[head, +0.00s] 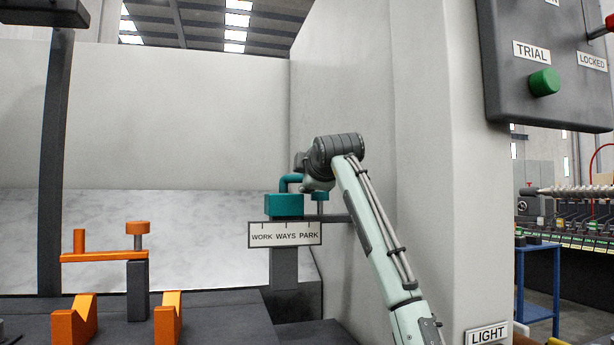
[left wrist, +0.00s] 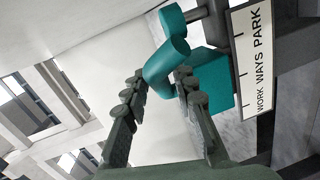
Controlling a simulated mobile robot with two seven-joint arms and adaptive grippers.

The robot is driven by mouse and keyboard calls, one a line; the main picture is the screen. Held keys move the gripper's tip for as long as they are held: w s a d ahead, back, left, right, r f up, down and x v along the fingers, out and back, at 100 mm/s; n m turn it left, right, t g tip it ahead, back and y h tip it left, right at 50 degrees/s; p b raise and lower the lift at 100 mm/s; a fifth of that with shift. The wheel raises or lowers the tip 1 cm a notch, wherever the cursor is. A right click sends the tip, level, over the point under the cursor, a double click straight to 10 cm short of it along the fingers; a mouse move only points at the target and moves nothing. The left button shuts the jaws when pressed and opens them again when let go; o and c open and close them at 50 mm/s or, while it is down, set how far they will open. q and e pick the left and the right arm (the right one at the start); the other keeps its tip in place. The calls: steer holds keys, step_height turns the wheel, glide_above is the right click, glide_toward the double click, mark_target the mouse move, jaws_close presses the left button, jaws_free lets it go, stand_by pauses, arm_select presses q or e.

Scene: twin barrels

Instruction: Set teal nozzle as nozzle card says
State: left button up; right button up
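The teal nozzle has a block (head: 284,205) with a bent pipe (head: 290,181) rising from it, behind the plate reading WORK, WAYS, PARK (head: 285,235). In the left wrist view, the pipe (left wrist: 166,66), block (left wrist: 213,88) and plate (left wrist: 252,62) appear large. My left gripper (left wrist: 160,82) has one finger on each side of the pipe, with the pads close against it. In the head view, my left wrist hides part of the pipe. My right gripper is not in view. I see no nozzle card.
A teal knob (head: 320,195) stands right of the block. Orange V-blocks (head: 75,320) and an orange bar on a post (head: 104,256) stand at left. A pale wall (head: 420,130) is close on the right. A grey box with a green TRIAL button (head: 544,82) hangs there.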

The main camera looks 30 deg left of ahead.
arm_select(q)
steer(key=shift+w+f, duration=0.1)
steer(key=shift+a, duration=0.1)
jaws_close()
stand_by(0.3)
